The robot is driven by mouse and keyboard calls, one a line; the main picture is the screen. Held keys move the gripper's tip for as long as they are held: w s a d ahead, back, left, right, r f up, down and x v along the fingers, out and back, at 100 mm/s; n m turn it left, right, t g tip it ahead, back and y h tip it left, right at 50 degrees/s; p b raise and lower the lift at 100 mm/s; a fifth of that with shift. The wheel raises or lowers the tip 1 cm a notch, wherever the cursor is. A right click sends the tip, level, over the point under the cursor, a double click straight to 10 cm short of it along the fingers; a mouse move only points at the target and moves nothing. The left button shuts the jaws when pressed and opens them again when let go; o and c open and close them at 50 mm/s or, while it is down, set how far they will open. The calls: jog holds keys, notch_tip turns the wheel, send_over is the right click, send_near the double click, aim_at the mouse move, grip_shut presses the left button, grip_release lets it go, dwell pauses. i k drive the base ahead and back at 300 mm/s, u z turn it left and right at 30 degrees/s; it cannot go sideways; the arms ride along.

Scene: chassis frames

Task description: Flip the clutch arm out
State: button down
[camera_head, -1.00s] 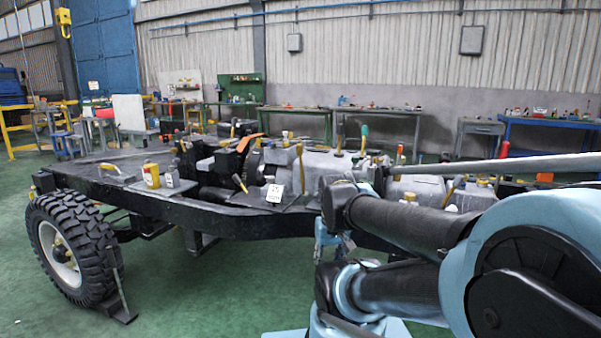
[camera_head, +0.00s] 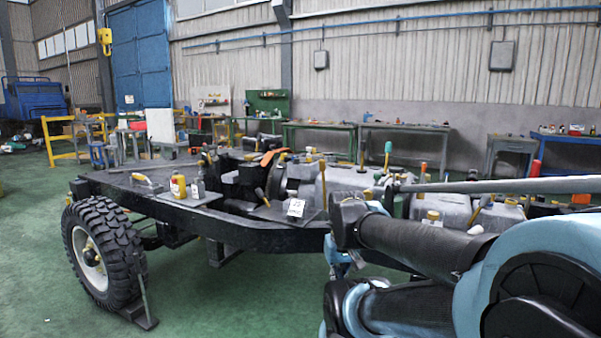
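A black vehicle chassis (camera_head: 262,233) stretches across the middle, with grey engine and gearbox housings (camera_head: 345,180) on top. I cannot make out the clutch arm; small levers and rods on the housings are too small to tell apart. My arm's black and light blue links (camera_head: 415,245) fill the lower right and cover part of the chassis's near side. My gripper cannot be made out; a small light blue part shows behind the links, but no fingertips are clear.
A large tyred wheel (camera_head: 103,250) stands at the chassis's left end, with a thin stand beside it. A yellow bottle (camera_head: 178,186) and a white tag (camera_head: 296,208) sit on the chassis. Workbenches line the back wall. The green floor (camera_head: 230,300) in front is clear.

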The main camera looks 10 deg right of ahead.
aim_at(322, 163)
jog(key=u, duration=2.65)
jog(key=k, duration=0.7)
jog(key=z, duration=1.6)
jog(key=i, duration=0.85)
